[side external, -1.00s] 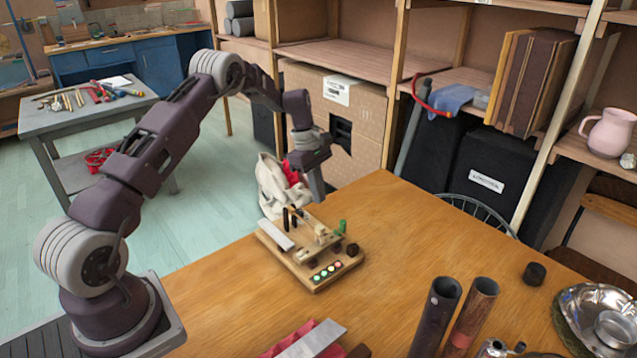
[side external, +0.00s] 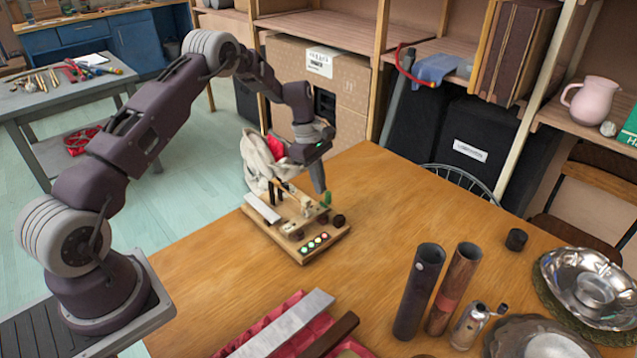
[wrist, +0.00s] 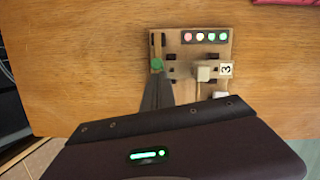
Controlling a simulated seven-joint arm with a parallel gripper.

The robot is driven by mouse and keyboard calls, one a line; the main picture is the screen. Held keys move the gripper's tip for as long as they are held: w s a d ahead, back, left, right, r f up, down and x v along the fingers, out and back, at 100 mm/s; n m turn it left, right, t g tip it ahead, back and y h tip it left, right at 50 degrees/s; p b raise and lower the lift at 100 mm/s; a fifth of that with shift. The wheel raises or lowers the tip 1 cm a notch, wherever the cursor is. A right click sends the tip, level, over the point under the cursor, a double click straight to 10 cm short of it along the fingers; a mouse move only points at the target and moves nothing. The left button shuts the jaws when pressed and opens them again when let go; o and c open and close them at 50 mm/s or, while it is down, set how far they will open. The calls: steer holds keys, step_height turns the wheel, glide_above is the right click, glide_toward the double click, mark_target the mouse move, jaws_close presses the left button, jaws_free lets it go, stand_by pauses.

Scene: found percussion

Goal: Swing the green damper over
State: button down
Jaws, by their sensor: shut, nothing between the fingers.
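The green damper (side external: 326,199) is a small upright green piece at the right rear part of a wooden board (side external: 305,251) on the table. In the wrist view the green damper (wrist: 157,64) shows as a round green top just beyond my fingertips. My gripper (side external: 322,190) points down with its fingers shut and empty, right beside the damper. In the wrist view my gripper (wrist: 158,76) reaches the damper's near edge; I cannot tell whether they touch.
The board carries a white bar (side external: 262,208), black posts, a black knob (side external: 339,221) and a row of coloured lights (side external: 314,243). A pale cloth bag (side external: 256,160) is behind it. Dark tubes (side external: 418,292) stand at the front right. The table between is clear.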

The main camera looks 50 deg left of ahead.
steer(key=shift+d+r+y, duration=0.2)
steer(key=shift+y, duration=0.1)
